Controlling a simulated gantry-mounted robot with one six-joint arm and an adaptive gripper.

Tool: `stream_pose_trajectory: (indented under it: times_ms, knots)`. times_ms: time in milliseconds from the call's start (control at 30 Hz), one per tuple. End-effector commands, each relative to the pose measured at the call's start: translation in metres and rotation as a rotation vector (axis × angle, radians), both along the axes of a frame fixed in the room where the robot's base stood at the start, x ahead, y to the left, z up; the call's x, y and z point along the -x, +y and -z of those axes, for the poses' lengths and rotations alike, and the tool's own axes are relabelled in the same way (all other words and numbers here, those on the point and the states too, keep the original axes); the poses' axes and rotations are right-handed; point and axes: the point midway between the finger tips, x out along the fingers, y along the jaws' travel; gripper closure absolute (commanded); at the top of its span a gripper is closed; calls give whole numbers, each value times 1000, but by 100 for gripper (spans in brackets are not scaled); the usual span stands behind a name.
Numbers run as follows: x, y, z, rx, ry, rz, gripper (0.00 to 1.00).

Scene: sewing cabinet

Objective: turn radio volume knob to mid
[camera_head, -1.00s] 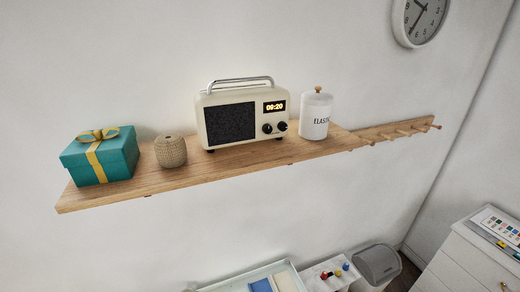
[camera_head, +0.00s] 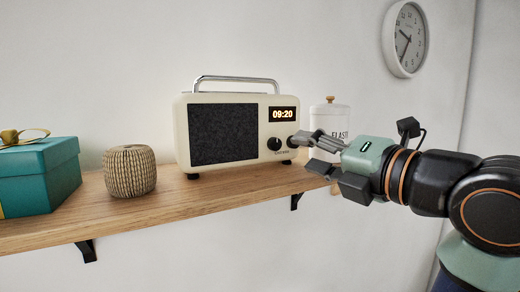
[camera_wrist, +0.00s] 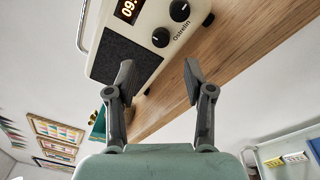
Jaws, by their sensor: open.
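The cream radio (camera_head: 183,140) stands upright on the wooden shelf, with a dark speaker grille and a lit display (camera_head: 282,114) reading 09:20. Below the display are two black knobs, the left one (camera_head: 274,144) clear and the right one partly hidden by my gripper (camera_head: 318,142). Which knob is the volume knob I cannot tell. In the wrist view both the lower knob (camera_wrist: 161,37) and the upper knob (camera_wrist: 179,10) show, each with a light mark. My gripper (camera_wrist: 160,80) is open and empty; its fingers are apart, short of the knobs in that view.
A white lidded jar (camera_head: 328,118) stands right of the radio, close behind my gripper. A woven pot (camera_head: 130,172) and a teal gift box (camera_head: 40,176) stand to the left on the shelf (camera_head: 225,195). A clock (camera_head: 405,40) hangs at upper right.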

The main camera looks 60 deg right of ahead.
Motion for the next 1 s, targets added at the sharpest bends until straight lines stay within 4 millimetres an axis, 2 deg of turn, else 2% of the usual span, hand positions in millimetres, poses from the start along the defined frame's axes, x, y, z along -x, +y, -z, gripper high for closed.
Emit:
stream_pose_trajectory:
  times_ms: [133,233,500,633,933,1000]
  knots:
    - [0,-1,-1,3,1,1,47]
    - [-7,-4,-1,0,0,1,47]
    - [-52,-26,-1,-2,0,-2,47]
    - [-65,-34,-1,-1,0,0,47]
    - [-69,-36,0,1,-1,2,47]
    - [-69,-36,0,1,-1,2,57]
